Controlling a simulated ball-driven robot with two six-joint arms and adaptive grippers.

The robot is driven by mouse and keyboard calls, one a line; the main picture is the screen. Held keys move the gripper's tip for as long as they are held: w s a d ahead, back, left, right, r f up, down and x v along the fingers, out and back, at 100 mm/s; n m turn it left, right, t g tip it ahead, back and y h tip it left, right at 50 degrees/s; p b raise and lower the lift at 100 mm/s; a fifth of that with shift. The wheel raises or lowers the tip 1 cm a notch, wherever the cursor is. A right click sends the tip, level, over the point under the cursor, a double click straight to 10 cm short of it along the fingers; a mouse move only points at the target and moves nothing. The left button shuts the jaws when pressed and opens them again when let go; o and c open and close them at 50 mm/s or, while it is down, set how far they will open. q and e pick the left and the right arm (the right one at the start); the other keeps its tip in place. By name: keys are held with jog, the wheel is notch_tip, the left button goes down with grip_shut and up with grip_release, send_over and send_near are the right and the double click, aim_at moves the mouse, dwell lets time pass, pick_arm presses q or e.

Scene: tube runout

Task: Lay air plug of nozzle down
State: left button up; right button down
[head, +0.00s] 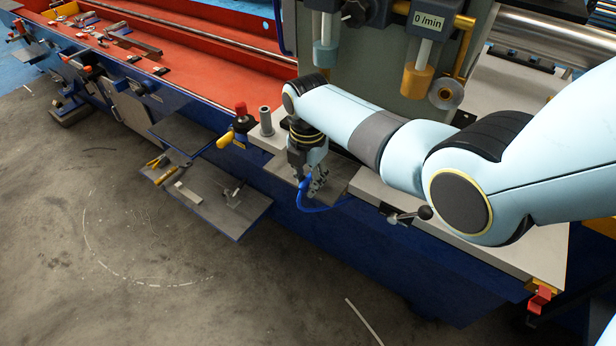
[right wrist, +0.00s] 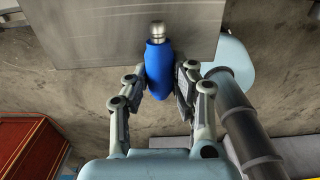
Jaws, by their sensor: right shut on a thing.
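My right gripper (head: 316,184) is over a grey metal plate (head: 343,172) at the front of the blue machine. In the right wrist view the gripper (right wrist: 163,82) is shut on the blue air plug (right wrist: 158,66). The plug has a silver metal tip that points away from the palm, toward a flat grey metal surface (right wrist: 100,35). I cannot tell whether the tip touches it. I cannot pick out the nozzle. My left gripper is out of view.
A grey upright cylinder (head: 266,121) and a yellow-handled valve (head: 229,135) stand left of my gripper. A black-knobbed lever (head: 408,215) sits to its right. A lower shelf (head: 222,202) holds tools. A tall grey unit (head: 392,75) stands behind my arm. The floor in front is open.

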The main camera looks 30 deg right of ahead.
jog(key=shift+f+b, duration=0.4)
jog(key=shift+f, duration=0.25)
jog(key=c, duration=1)
grip_release()
jog(key=shift+o, duration=0.2)
jog(key=o, duration=0.5)
jog(key=shift+o, duration=0.2)
jog(key=shift+r, duration=0.1)
notch_tip(320, 180, up, 7)
jog(key=p, duration=0.7)
jog(key=shift+p, duration=0.4)
